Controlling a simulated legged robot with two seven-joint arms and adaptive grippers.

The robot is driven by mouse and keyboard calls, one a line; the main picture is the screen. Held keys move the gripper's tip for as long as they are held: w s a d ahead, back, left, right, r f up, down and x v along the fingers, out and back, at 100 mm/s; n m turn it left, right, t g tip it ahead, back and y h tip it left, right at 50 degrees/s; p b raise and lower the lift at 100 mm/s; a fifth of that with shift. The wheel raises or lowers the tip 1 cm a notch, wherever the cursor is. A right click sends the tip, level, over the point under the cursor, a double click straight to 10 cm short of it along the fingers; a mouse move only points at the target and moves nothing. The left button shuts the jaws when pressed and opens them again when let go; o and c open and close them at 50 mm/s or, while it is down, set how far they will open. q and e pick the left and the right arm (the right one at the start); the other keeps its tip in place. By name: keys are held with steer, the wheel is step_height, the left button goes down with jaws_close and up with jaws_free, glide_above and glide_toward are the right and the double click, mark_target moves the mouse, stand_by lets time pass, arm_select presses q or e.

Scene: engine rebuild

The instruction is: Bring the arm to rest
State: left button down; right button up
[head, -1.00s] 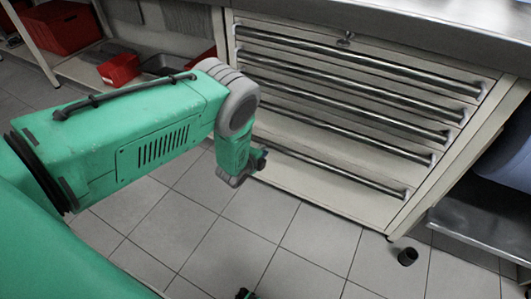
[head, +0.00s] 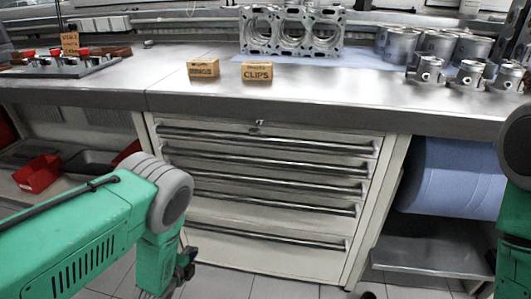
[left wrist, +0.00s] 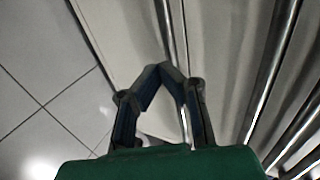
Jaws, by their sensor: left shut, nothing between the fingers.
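My left arm, green with a grey joint, reaches in from the left in the head view. Its left gripper (head: 183,268) hangs low in front of the drawer cabinet's left side, partly hidden by the arm and small in the picture. In the left wrist view the left gripper (left wrist: 165,70) has its two dark fingers brought together at the tips, with nothing held. Part of my right arm shows at the right edge of the head view; its gripper is out of view.
A drawer cabinet (head: 265,190) with long bar handles stands under the steel workbench (head: 330,103). On the bench are an engine block (head: 290,32), a RINGS box (head: 203,68), a CLIPS box (head: 257,71) and several pistons (head: 425,70). A red bin (head: 38,173) and a blue roll (head: 452,178) sit below.

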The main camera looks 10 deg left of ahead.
arm_select(q)
steer(key=s+d+r+n+g+p, duration=0.1)
steer(key=s+r+n+g, duration=0.3)
steer(key=s, duration=0.7)
steer(key=s+d+r+n+g+p, duration=0.2)
steer(key=s+r+n+g+p, duration=0.2)
steer(key=s, duration=0.7)
steer(key=s+d+r+n+g+p, duration=0.1)
steer(key=s+r+n+g+p, duration=0.2)
steer(key=s+r+n, duration=0.4)
steer(key=s+n, duration=0.2)
steer(key=s, duration=0.2)
steer(key=shift+d+g, duration=0.15)
steer(key=shift+g, duration=0.25)
steer(key=shift+w, duration=0.1)
